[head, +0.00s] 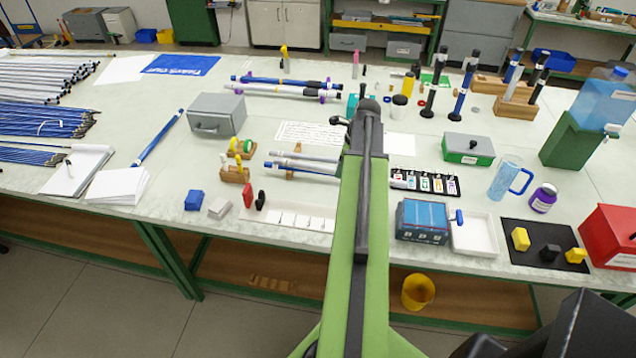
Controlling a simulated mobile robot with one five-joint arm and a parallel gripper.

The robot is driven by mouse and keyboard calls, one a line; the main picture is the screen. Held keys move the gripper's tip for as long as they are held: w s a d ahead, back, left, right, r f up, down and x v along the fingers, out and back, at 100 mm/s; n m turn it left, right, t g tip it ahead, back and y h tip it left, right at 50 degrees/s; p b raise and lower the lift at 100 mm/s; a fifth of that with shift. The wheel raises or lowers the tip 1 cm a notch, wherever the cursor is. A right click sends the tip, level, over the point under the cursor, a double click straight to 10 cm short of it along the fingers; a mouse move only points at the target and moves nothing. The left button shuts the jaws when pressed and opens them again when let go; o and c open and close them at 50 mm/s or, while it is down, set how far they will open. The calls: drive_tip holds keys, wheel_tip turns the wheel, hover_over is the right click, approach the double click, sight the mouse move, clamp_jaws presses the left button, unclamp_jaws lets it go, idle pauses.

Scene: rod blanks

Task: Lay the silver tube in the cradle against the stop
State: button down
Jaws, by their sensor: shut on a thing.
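My gripper (358,118) is at the far end of my green arm, over the middle of the table. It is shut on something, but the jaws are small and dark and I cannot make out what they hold. A silver tube (303,156) lies left of my arm, beside a blue tube, on small wooden supports (290,174); its right end meets my arm in the picture. Further back, another silver tube (270,91) lies left to right on purple supports (237,87), with a blue tube behind it. I cannot tell which support is the cradle, or see the stop clearly.
Silver and blue rods (45,80) are piled at the far left. A grey box (217,115) stands left of centre. A white tray (475,236) and a blue-topped box (422,220) lie right of my arm.

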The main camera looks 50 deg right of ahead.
drive_tip(key=w+a+n, duration=0.1)
drive_tip(key=a, duration=0.8)
drive_tip(key=b+x, duration=0.3)
drive_tip(key=s+b+x, duration=0.1)
drive_tip(key=b+x, duration=0.2)
drive_tip(key=d+b+x, duration=0.1)
drive_tip(key=b+x, duration=0.1)
drive_tip(key=b, duration=0.1)
drive_tip(key=shift+s+a+f, duration=0.1)
drive_tip(key=shift+s+f, duration=0.15)
drive_tip(key=shift+f, duration=0.4)
drive_tip(key=shift+w+a, duration=0.3)
drive_tip(key=shift+w, duration=0.2)
drive_tip(key=c, duration=1.2)
unclamp_jaws()
drive_tip(key=shift+o, duration=0.2)
drive_tip(key=shift+r, duration=0.1)
drive_tip(key=p+v, duration=1.7)
drive_tip(key=shift+d, duration=0.15)
